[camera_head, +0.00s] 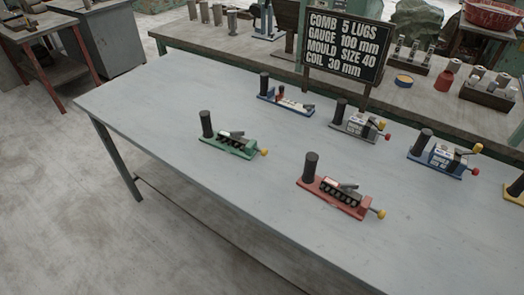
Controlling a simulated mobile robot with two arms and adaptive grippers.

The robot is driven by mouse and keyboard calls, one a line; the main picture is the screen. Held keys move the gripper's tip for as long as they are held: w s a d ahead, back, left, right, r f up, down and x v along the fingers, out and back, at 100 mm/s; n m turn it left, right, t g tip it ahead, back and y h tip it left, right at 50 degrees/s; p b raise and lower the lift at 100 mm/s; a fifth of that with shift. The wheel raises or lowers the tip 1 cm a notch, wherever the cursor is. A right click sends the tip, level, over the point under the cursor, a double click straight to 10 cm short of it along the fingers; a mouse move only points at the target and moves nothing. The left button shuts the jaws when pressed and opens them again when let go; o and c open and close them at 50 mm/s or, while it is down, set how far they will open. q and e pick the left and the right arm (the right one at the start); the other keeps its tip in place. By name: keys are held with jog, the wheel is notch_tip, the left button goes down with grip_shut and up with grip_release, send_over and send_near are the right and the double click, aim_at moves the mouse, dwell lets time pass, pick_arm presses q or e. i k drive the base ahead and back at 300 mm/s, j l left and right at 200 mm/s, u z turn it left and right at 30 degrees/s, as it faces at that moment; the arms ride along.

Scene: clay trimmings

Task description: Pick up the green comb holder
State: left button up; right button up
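The green comb holder (229,146) lies on the pale grey table (160,110), left of the middle of the head view. It has a green base, a black upright cylinder handle at its left end, a dark slotted comb section on top and a yellow knob at its right end. It stands apart from the other holders, with bare table around it. Neither of my grippers shows in the head view.
A red holder (337,197) lies in front and right of it. A blue holder (287,105), a grey one (357,125) and another blue one (443,160) lie behind and right. A black sign (343,46) stands at the back bench. The table's left is clear.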

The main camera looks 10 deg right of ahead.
aim_at(243, 147)
jog(key=i+j+z, duration=0.1)
jog(key=z, duration=0.3)
jog(key=i+j+z, duration=0.1)
jog(key=j+z, duration=0.4)
jog(key=z, duration=0.25)
jog(key=i+j, duration=0.05)
